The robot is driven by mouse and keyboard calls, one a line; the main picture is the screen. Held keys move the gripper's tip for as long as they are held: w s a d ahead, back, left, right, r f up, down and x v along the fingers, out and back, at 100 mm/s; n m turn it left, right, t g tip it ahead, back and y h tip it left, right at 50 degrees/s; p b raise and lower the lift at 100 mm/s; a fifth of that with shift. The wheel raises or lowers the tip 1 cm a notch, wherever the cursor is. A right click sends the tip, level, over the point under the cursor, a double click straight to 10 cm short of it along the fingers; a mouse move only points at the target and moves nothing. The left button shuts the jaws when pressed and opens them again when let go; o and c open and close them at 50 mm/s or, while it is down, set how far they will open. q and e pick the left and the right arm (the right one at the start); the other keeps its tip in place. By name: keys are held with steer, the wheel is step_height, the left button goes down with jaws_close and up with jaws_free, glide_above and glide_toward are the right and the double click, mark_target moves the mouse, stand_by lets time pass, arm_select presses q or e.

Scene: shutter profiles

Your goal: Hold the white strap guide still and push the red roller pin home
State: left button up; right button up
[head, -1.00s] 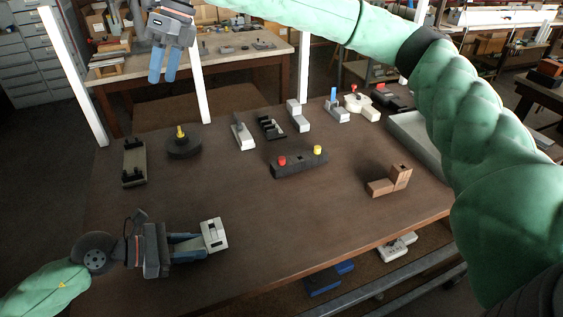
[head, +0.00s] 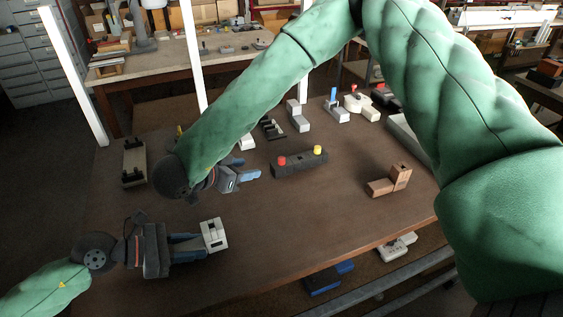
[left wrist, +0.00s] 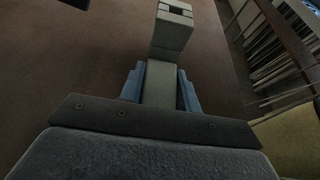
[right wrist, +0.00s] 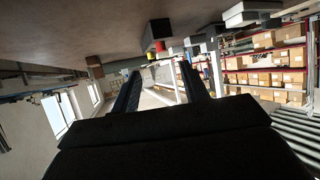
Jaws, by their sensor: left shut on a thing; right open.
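The white strap guide (head: 213,235) is a pale block with dark slots at the front left of the table. My left gripper (head: 198,242) is shut on it, and in the left wrist view its blue fingers flank the guide's pale stem (left wrist: 160,84). The red roller pin (head: 282,161) stands at the left end of a dark block (head: 298,166); only its red top shows. My right gripper (head: 256,177) is open and empty, just left of that block, fingers pointing right. In the right wrist view the red top (right wrist: 160,46) appears beyond the fingers.
A yellow-topped pin (head: 317,150) stands at the dark block's right end. A brown L-shaped block (head: 390,183) lies to the right. Several fixtures line the table's back, including a grey-and-black one (head: 133,163) at far left. The front middle of the table is clear.

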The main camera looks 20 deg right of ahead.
steer(key=d, duration=0.2)
glide_toward(280, 159)
steer(key=shift+w+d+f+n+h, duration=0.2)
steer(key=shift+d+f+n+h, duration=0.15)
steer(key=shift+d+f, duration=0.65)
steer(key=shift+t, duration=0.4)
steer(key=shift+x, duration=3.25)
steer(key=shift+w+r, duration=0.15)
steer(key=shift+r, duration=0.05)
steer(key=shift+a, duration=0.1)
jaws_close()
